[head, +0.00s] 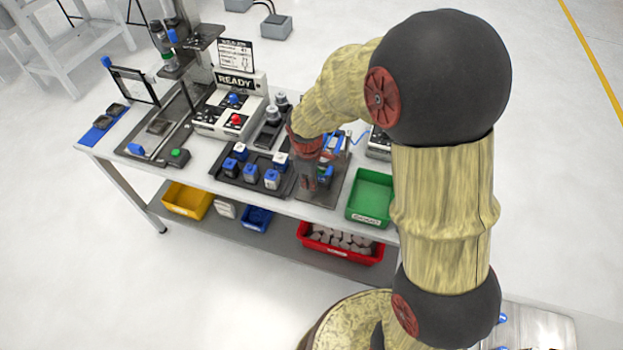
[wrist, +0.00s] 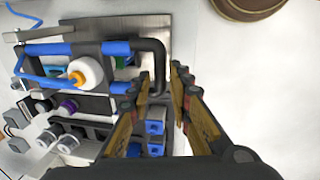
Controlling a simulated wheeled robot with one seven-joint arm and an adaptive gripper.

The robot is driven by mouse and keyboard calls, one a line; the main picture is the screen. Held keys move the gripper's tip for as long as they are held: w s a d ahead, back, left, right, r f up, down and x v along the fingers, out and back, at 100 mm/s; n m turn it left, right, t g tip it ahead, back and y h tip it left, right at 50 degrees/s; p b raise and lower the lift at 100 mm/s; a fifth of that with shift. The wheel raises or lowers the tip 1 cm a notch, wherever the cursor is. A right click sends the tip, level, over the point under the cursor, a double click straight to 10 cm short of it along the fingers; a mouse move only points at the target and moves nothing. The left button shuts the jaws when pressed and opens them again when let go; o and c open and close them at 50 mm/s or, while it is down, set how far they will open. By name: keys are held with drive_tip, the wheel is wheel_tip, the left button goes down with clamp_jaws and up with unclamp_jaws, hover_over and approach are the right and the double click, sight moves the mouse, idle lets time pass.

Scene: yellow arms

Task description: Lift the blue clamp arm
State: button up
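The blue clamp arm (head: 337,141) is at the right part of the bench in the head view, partly hidden behind my arm. In the wrist view the clamp arm (wrist: 60,48) shows as blue bars with dark joints, joined to a black bent handle bar (wrist: 152,44) on the right. My gripper (head: 310,183) points down over the bench beside the clamp. In the wrist view my gripper (wrist: 162,75) has its two fingers apart, with the end of the black bar near the gap between the tips. I cannot tell whether they touch it.
A black tray (head: 250,183) of blue and white parts lies left of my gripper. A green bin (head: 371,194) stands to its right. A control box (head: 231,105) marked READY is behind. A white and orange cylinder (wrist: 84,73) sits within the clamp's frame.

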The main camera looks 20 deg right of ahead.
clamp_jaws()
idle(0.8)
